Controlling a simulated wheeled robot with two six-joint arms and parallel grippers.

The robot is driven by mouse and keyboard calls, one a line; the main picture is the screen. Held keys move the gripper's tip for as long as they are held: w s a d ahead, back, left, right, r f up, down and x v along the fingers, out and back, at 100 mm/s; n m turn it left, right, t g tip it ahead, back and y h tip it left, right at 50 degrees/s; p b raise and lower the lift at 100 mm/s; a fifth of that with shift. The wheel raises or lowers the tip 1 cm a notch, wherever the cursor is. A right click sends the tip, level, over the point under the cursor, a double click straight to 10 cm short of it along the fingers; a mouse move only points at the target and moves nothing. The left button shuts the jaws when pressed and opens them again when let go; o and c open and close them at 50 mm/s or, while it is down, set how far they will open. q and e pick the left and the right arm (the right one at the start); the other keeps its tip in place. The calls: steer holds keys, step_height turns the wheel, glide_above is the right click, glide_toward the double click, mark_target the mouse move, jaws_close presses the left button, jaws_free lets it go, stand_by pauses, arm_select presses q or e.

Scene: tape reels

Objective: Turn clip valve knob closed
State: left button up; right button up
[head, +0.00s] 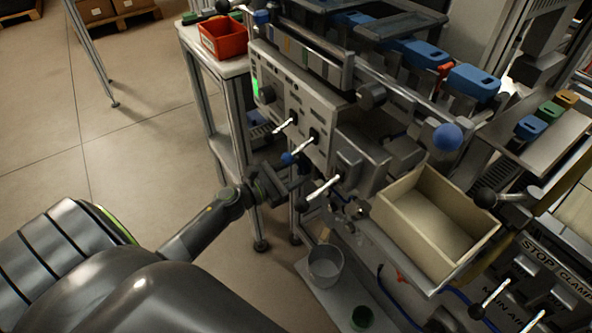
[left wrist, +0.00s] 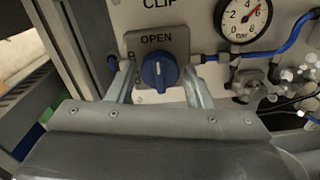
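The blue clip valve knob (left wrist: 158,72) sits on a grey plate marked OPEN, under the word CLIP, in the left wrist view. A white line on the knob points up towards OPEN. My left gripper (left wrist: 158,79) is open, with one finger on each side of the knob and gaps showing between fingers and knob. In the head view the left gripper (head: 284,180) is at the front of the machine, by a small blue knob (head: 288,158). The lower part of the plate is hidden behind my gripper. My right gripper is not in view.
A pressure gauge (left wrist: 243,18) and blue tubing (left wrist: 292,38) are right of the knob. Several lever handles with white shafts (head: 304,143) stick out close to my gripper. A cream bin (head: 436,215) and a bucket (head: 325,266) are to the right and below.

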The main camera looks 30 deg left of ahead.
arm_select(q)
steer(key=c, duration=0.6)
steer(key=shift+c, duration=0.2)
